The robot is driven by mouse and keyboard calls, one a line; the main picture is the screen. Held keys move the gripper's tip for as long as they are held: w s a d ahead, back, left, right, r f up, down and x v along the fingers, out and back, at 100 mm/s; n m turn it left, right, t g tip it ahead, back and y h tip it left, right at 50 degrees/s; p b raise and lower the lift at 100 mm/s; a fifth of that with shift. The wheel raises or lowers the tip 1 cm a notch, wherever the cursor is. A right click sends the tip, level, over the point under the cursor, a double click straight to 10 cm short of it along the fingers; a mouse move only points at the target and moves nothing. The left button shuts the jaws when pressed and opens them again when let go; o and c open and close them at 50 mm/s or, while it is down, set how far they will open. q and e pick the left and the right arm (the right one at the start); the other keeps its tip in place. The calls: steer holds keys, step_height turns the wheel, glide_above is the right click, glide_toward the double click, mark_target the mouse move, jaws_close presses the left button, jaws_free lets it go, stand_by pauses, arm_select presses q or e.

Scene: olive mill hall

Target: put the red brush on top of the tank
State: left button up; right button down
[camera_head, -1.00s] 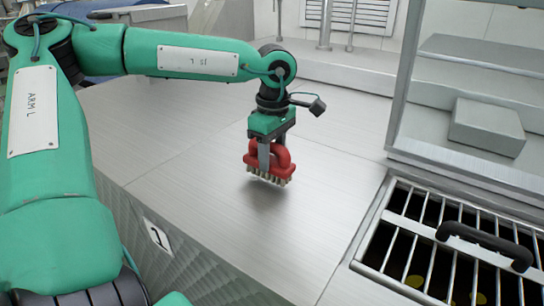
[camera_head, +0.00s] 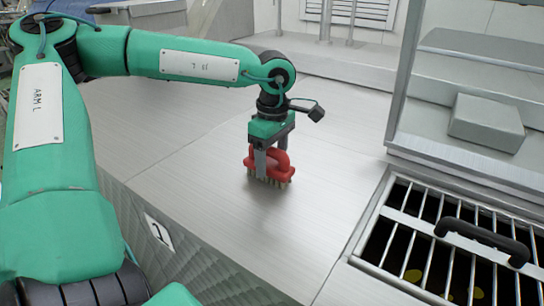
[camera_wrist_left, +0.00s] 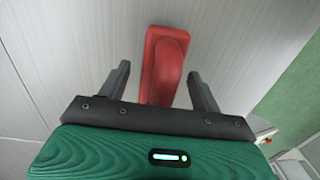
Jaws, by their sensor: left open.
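The red brush (camera_head: 281,161) stands upright, bristles down, on the brushed-metal tank top (camera_head: 215,215). Its bristles appear to touch the metal. My left gripper (camera_head: 272,168) is directly above it, with its fingers pointing down around the brush's handle. In the left wrist view the red brush (camera_wrist_left: 163,65) lies between the two fingers of my left gripper (camera_wrist_left: 160,72), which are spread, with a gap on each side. Part of the brush is hidden behind a finger in the head view. My right gripper is not in view.
A barred grate (camera_head: 377,248) with a black handle (camera_head: 484,241) lies right of the brush. A framed metal structure with a grey block (camera_head: 487,122) stands at the back right. The metal surface around the brush is clear.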

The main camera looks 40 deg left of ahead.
arm_select(q)
steer(key=r+b, duration=0.1)
steer(key=r, duration=0.2)
steer(key=r+b, duration=0.1)
steer(key=r, duration=0.3)
steer(key=r+b, duration=0.2)
steer(key=r, duration=0.2)
steer(key=shift+w+r, duration=0.1)
steer(key=shift+w, duration=0.15)
steer(key=shift+r, duration=0.4)
